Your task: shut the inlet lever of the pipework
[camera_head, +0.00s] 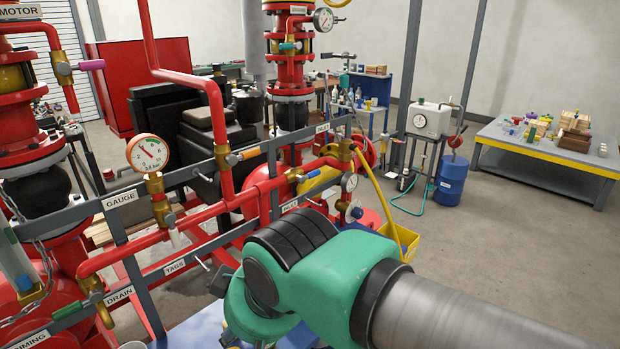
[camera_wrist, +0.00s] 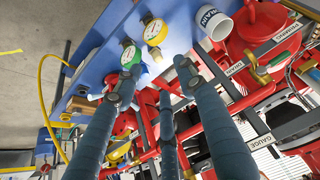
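My green wrist covers the pipework below and hides my fingers in the head view. In the wrist view my gripper (camera_wrist: 155,85) has its dark fingers spread apart, with nothing between them. Red pipes show behind the fingers; no inlet lever can be made out there.
Grey rails with tags and a round gauge (camera_head: 148,152) stand left of my wrist. A blue drum (camera_head: 450,178) and a grey table (camera_head: 545,155) stand at right.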

